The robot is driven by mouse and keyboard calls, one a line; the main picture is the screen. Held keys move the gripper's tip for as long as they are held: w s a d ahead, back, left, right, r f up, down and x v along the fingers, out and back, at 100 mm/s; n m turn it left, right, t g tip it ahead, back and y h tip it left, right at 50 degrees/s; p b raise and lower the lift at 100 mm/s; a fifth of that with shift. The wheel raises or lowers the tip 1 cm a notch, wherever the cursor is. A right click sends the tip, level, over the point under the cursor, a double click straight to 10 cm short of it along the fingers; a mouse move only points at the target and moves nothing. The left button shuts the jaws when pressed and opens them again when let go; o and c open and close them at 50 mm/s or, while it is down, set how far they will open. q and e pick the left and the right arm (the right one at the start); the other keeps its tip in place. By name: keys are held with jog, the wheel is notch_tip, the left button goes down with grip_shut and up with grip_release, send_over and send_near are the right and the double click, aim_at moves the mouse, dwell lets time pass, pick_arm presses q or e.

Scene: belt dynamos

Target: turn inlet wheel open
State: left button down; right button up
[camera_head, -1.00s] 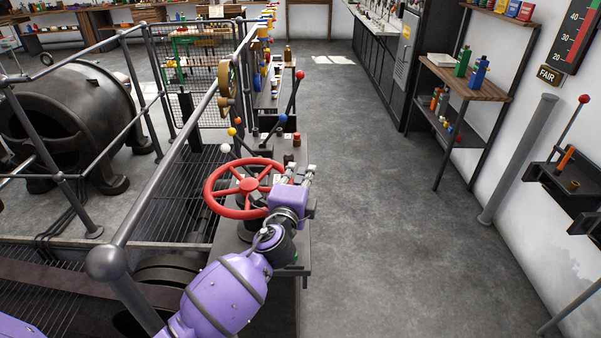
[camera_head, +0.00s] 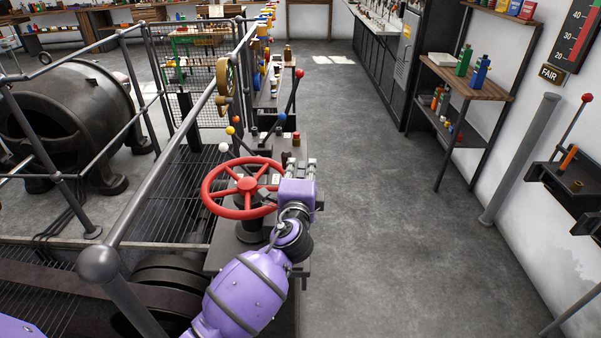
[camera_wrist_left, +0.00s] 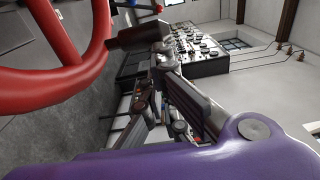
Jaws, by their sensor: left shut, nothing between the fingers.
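The inlet wheel is a red spoked handwheel (camera_head: 246,184) on a dark post, left of my left gripper in the head view. My left gripper (camera_head: 306,163) is shut and empty at the wheel's right side. Its purple wrist covers part of the near right rim. I cannot tell whether the fingers touch the rim. My right gripper is not in view.
Levers with coloured knobs, one red (camera_head: 299,74), stand behind the wheel on the narrow bench. A grey railing with a ball end (camera_head: 99,264) runs along the left. The floor (camera_head: 390,200) to the right is clear as far as the wall shelf (camera_head: 466,82).

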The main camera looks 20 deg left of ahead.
pick_arm(q)
jog(key=w+a+n+g+y+b, duration=0.3)
jog(key=w+a+y, duration=0.3)
jog(key=w, duration=0.2)
jog(key=shift+n+y+b, duration=0.4)
jog(key=shift+n+b, duration=0.45)
jog(key=shift+n, duration=0.05)
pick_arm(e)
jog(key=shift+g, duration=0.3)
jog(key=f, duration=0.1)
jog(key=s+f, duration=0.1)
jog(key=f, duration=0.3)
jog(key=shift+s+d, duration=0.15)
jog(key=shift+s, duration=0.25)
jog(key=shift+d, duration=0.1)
